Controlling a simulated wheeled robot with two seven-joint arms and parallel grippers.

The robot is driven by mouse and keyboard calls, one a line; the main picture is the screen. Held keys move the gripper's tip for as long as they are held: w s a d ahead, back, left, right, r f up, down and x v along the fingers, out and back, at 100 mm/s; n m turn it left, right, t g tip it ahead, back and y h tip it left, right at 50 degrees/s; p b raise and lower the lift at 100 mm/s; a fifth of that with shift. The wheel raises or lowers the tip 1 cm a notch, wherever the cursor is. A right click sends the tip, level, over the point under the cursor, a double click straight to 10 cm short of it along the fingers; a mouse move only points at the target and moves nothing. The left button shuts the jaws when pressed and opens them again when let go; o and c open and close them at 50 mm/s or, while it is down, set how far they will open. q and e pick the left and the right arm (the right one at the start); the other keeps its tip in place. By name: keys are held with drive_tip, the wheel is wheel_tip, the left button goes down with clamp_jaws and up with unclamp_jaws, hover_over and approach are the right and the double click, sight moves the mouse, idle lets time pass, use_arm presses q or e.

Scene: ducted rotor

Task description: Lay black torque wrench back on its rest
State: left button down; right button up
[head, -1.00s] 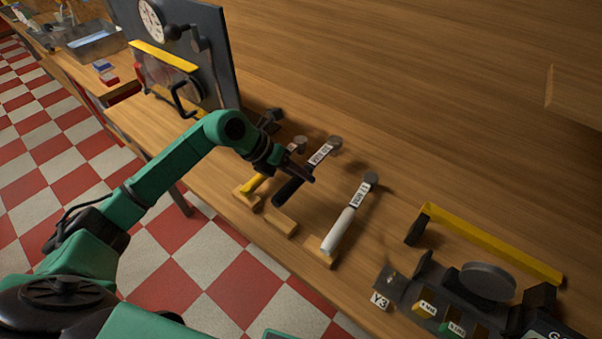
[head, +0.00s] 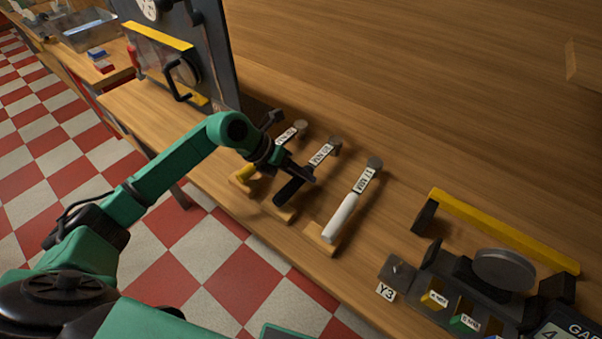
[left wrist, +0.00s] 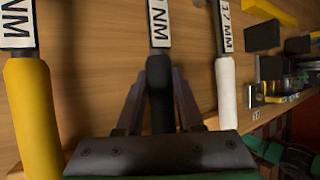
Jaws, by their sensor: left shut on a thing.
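The black torque wrench (head: 290,190) lies in my left gripper (head: 302,175), with its white label and round head pointing away from me. In the left wrist view, the fingers (left wrist: 160,95) of my left gripper are shut around its black handle (left wrist: 161,112). The handle end is over the middle wooden rest block (head: 283,215); I cannot tell whether it touches. The yellow wrench (head: 246,173) is to the left and the white wrench (head: 342,215) to the right, each at its own block. My right gripper is not in view.
A dark panel (head: 215,55) with a yellow bar stands at the back left. A fixture with a yellow bar (head: 505,232) and a grey disc (head: 503,268) stands at the right. The wooden bench behind the wrenches is clear.

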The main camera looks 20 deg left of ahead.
use_arm(q)
drive_tip(key=shift+f, duration=0.2)
drive_tip(key=shift+c, duration=2.3)
unclamp_jaws()
drive_tip(key=shift+a, duration=0.1)
drive_tip(key=b+v, duration=0.2)
drive_tip(key=v, duration=1.2)
drive_tip(key=shift+r+b, duration=0.25)
drive_tip(key=shift+b, duration=0.15)
